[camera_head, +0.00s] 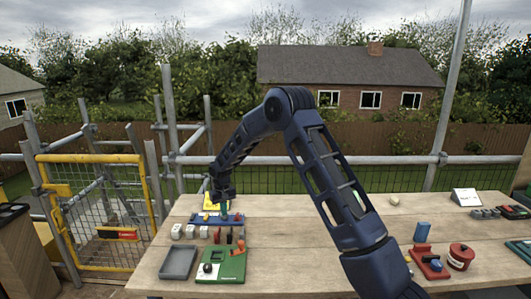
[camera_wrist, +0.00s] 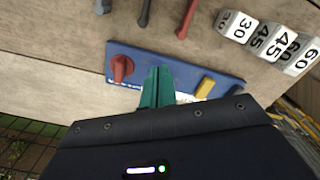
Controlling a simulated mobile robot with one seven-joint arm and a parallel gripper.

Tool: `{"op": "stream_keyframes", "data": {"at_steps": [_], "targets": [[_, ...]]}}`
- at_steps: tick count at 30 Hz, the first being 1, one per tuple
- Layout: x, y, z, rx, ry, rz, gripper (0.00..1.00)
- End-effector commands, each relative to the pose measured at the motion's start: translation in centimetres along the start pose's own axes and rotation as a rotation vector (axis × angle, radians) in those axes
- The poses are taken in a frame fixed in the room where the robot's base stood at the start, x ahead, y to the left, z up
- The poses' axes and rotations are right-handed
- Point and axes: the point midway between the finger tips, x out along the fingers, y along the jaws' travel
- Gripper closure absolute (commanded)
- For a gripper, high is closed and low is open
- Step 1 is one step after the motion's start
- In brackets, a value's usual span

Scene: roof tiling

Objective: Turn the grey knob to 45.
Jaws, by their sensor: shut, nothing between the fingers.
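A blue panel (camera_wrist: 225,82) lies below my gripper in the wrist view, with a red knob (camera_wrist: 121,68) at its left end and a yellow piece (camera_wrist: 204,87) toward its right. My gripper (camera_wrist: 157,80), with green fingers, is shut and empty over the panel's middle, between those two. It also shows in the head view (camera_head: 224,208), pointing down at the panel (camera_head: 207,219). I cannot make out a grey knob; the fingers and gripper body hide part of the panel. Whether the fingertips touch anything is unclear.
White number blocks (camera_wrist: 237,27) marked 30, 45 and 60 stand near the panel. A red-handled piece (camera_wrist: 187,18) and darker ones lie beside it. A grey tray (camera_head: 178,262) and green board (camera_head: 234,265) sit in front. The table's middle is clear.

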Motion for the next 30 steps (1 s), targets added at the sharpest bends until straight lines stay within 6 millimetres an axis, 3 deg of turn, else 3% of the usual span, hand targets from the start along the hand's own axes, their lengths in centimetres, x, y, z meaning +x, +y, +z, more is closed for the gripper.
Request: {"op": "stream_keyframes", "data": {"at_steps": [10, 19, 25, 30], "targets": [[-3.1, 0.0, 0.0, 0.0, 0.0, 0.0, 1.0], [-3.3, 0.1, 0.0, 0.0, -0.001, 0.0, 1.0], [-4.2, 1.6, -0.3, 0.001, -0.001, 0.001, 1.0], [-3.8, 1.5, -0.2, 0.0, -0.002, 0.001, 1.0]]}}
